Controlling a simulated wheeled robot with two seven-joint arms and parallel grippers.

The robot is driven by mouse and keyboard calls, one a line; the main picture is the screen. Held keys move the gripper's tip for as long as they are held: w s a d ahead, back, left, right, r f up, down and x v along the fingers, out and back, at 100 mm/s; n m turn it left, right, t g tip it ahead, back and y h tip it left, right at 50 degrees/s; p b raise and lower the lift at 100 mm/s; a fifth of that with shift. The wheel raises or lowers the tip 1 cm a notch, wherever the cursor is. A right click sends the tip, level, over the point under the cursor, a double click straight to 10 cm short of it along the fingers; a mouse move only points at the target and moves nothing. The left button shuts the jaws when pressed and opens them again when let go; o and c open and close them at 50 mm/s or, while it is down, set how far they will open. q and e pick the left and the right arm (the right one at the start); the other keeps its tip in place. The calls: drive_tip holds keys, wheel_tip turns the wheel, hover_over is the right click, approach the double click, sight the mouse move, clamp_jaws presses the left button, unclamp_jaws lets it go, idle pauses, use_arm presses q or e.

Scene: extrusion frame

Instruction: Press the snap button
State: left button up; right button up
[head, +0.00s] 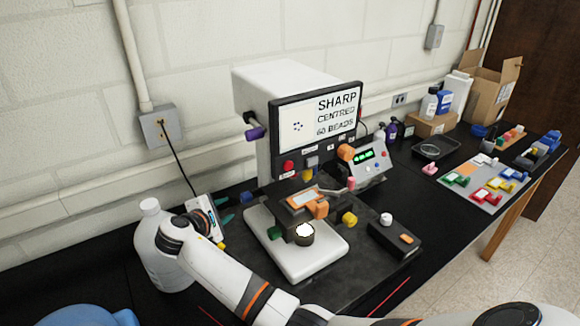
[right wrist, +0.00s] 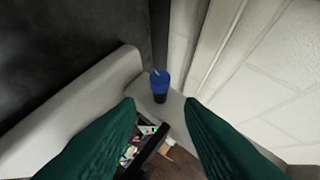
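In the head view the white machine (head: 275,85) carries a black-framed screen reading "SHARP CENTRED 60 BEADS". A purple-blue knob (head: 255,133) sticks out from its left side. In the right wrist view a blue knob with a black base (right wrist: 159,84) shows ahead, between and beyond the fingertips; it looks like the same knob. No label marks which control is the snap button. My right gripper (head: 237,208) is left of the machine and below the knob, its dark green fingers apart and empty; they also show in the right wrist view (right wrist: 159,104). My left gripper is not seen.
A white bottle (head: 160,262) stands beside my right wrist. The white stage (head: 322,265) and a small black box (head: 394,238) lie in front. Colored parts lie on a grey mat (head: 468,195) at right.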

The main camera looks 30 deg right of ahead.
clamp_jaws()
idle(1.4)
